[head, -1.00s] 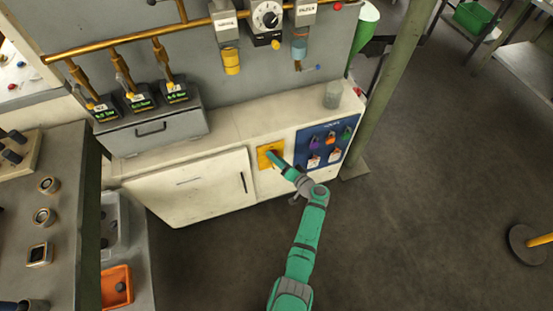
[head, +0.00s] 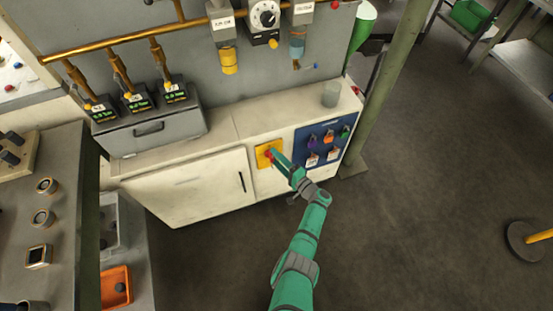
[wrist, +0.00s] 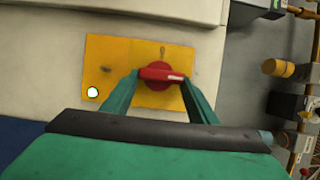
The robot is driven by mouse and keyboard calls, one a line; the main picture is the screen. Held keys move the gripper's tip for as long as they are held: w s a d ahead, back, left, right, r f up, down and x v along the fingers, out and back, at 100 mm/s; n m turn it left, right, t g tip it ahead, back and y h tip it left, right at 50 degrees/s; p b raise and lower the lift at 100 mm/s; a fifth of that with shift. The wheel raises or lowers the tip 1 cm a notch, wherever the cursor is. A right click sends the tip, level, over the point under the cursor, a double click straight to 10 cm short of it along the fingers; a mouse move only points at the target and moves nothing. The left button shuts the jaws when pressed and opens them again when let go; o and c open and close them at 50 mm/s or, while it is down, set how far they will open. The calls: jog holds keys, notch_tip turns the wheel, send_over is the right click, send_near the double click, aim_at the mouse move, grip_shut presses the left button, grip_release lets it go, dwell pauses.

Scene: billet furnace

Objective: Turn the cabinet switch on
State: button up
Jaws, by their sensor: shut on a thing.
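The cabinet switch is a red rotary knob (wrist: 160,77) on a yellow plate (wrist: 120,60) with a small lit white-green lamp (wrist: 92,92). The plate (head: 265,150) is on the front of the white cabinet (head: 200,190), right of its door. In the wrist view the red handle bar lies crosswise between the fingers of my gripper (wrist: 160,88), one at each end of it. My gripper (head: 273,156) is shut on the knob and partly hides it in the head view.
A blue panel (head: 322,143) with several coloured padlocks is just right of the plate. A green post (head: 388,90) stands beyond it. Gauges and a grey box (head: 150,131) sit on the cabinet's left top. The floor at right is mostly clear.

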jog(key=shift+d, duration=0.1)
dwell(0.3)
jog(key=o, duration=1)
jog(key=shift+o, duration=0.2)
jog(key=v, duration=1)
jog(key=shift+s+d, duration=0.25)
jog(key=shift+w+f, duration=0.1)
